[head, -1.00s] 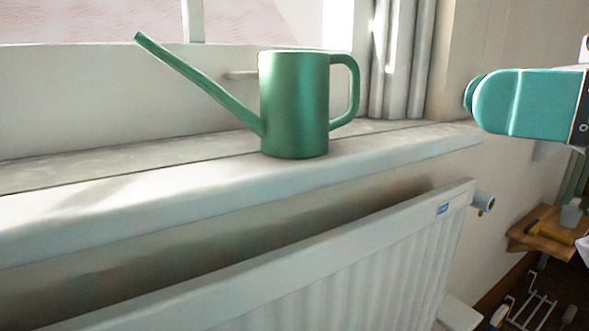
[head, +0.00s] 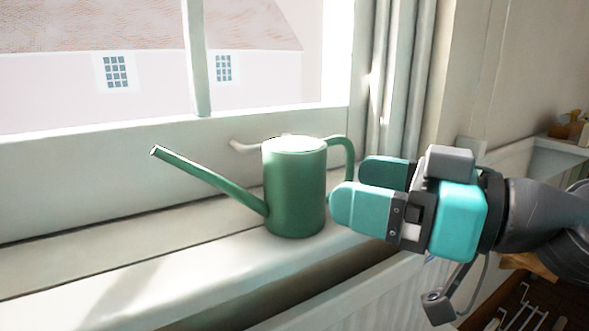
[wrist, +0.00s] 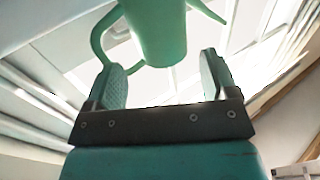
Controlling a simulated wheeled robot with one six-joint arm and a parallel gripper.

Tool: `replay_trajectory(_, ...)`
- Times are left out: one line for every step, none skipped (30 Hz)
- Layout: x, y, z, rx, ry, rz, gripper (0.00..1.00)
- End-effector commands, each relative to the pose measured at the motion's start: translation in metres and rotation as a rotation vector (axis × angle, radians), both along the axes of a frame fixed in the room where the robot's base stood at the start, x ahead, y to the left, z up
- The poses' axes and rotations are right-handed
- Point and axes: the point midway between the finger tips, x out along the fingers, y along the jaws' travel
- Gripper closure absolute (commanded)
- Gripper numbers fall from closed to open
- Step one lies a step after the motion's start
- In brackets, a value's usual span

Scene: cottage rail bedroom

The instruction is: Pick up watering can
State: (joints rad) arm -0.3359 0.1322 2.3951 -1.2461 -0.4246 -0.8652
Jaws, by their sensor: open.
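The green watering can (head: 294,190) stands upright on the white window sill (head: 120,262), its long spout pointing up to the left and its loop handle on the right. My gripper (head: 362,188) is just right of the can, by the handle side, its two teal fingers apart and pointing left. In the wrist view the can (wrist: 158,32) is ahead of the open fingers (wrist: 163,80), with the handle on the left. Nothing is held between the fingers. I cannot tell whether a finger touches the handle.
The window frame (head: 80,165) rises behind the can, with a window handle (head: 243,146) close behind it. A white radiator (head: 365,300) is below the sill. At the right, a wall shelf (head: 565,145) holds small items. The sill left of the can is clear.

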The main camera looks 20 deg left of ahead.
Motion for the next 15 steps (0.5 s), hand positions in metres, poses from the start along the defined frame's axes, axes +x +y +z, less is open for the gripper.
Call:
replay_trajectory(0.001,0.009,0.001,-0.001,-0.001,0.005,0.20)
replay_trajectory(0.002,0.013,0.001,-0.001,0.000,0.003,0.20)
replay_trajectory(0.003,0.017,0.001,-0.001,0.000,0.003,0.20)
replay_trajectory(0.003,0.019,0.001,-0.001,0.000,0.003,0.20)
replay_trajectory(0.004,0.021,0.001,0.000,-0.001,0.001,0.20)
replay_trajectory(0.004,0.022,0.001,0.000,-0.001,0.000,0.20)
replay_trajectory(0.005,0.024,0.001,0.000,-0.001,0.000,0.20)
replay_trajectory(0.005,0.026,0.001,0.000,-0.001,0.000,0.20)
replay_trajectory(0.006,0.030,0.001,0.000,0.000,0.002,0.20)
replay_trajectory(0.006,0.034,0.001,-0.001,0.000,0.003,0.20)
replay_trajectory(0.007,0.038,0.001,-0.001,0.000,0.003,0.20)
replay_trajectory(0.008,0.045,0.002,0.000,-0.001,0.004,0.20)
replay_trajectory(0.009,0.051,0.002,-0.001,0.000,0.005,0.20)
replay_trajectory(0.010,0.056,0.002,0.001,-0.001,0.004,0.20)
replay_trajectory(0.012,0.062,0.002,-0.001,-0.001,0.003,0.20)
